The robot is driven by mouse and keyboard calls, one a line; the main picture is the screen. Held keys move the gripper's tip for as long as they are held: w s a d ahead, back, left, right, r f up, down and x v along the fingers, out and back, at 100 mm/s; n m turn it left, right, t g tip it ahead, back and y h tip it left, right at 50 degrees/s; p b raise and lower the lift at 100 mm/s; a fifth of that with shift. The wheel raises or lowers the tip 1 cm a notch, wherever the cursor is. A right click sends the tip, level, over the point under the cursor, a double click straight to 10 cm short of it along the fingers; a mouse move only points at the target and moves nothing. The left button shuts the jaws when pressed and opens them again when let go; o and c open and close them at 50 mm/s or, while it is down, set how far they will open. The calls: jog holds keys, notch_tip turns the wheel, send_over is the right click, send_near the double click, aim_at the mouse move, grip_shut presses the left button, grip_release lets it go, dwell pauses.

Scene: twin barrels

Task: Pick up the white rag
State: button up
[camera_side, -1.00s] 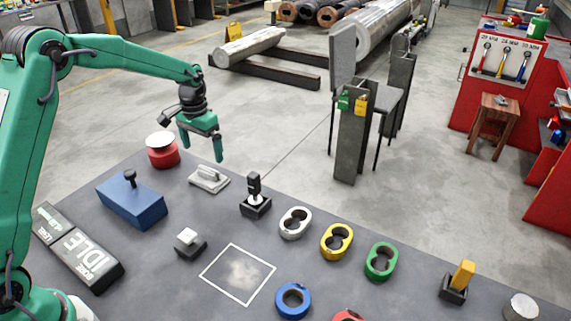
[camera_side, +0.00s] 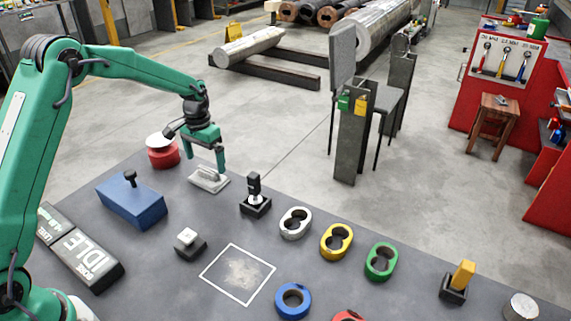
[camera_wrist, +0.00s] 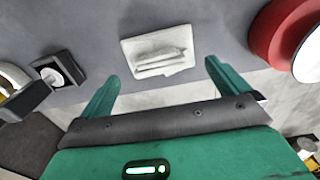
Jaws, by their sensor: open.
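The white rag (camera_side: 209,179) lies folded on the grey table near its far edge. In the wrist view the rag (camera_wrist: 158,53) is just beyond the fingertips, a little left of the middle between them. My gripper (camera_side: 206,160) is over the far side of the rag in the side view. Its two green fingers also show in the wrist view (camera_wrist: 162,75), spread apart with nothing between them. The gripper is open and empty. I cannot tell the exact height of the fingertips above the table.
A blue block (camera_side: 131,202) lies to the left, and a small switch (camera_side: 189,243) stands nearer. The white-outlined square (camera_side: 238,272) holds only a pale smudge.

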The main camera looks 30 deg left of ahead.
aim_at(207, 169)
jog(key=shift+f, duration=2.45)
jog(key=c, duration=0.6)
